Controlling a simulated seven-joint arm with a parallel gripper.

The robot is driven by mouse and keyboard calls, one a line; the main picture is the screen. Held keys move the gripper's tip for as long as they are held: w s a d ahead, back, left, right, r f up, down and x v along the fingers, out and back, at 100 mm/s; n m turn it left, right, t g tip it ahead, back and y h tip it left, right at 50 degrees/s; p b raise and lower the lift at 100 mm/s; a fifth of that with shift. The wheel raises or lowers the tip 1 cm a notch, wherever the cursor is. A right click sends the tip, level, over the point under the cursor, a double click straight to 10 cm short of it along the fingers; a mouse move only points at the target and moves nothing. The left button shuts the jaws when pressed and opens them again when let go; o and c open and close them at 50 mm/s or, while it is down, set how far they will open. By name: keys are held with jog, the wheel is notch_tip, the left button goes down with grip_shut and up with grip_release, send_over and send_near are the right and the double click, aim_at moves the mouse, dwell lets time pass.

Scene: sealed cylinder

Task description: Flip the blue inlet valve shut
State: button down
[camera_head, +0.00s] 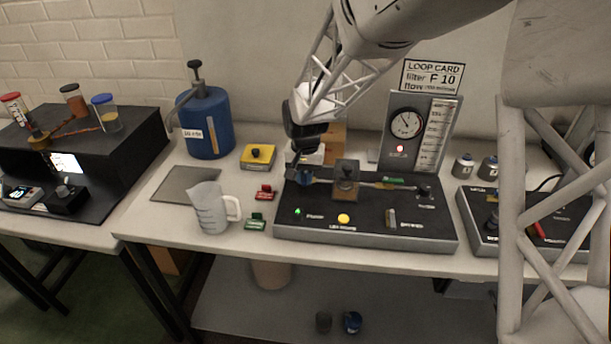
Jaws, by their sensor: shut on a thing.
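The blue inlet valve (304,182) sits at the left end of the dark loop panel (370,235), partly hidden by my gripper. My gripper (298,168) reaches down to it from above, its dark fingers at the valve's blue part. The fingers look closed on the valve, though the contact is small and partly covered. I cannot tell the angle of the valve's handle. A cylinder block (346,180) stands just right of the valve on the panel, with a thin pipe running right from it.
A gauge board (420,130) with a red light stands behind the panel. A second panel (520,228) is at right.

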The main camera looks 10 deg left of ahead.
aim_at(305, 180)
jog(key=c, duration=1.1)
grip_release()
jog(key=shift+r, duration=0.1)
jog(key=shift+r, duration=3.85)
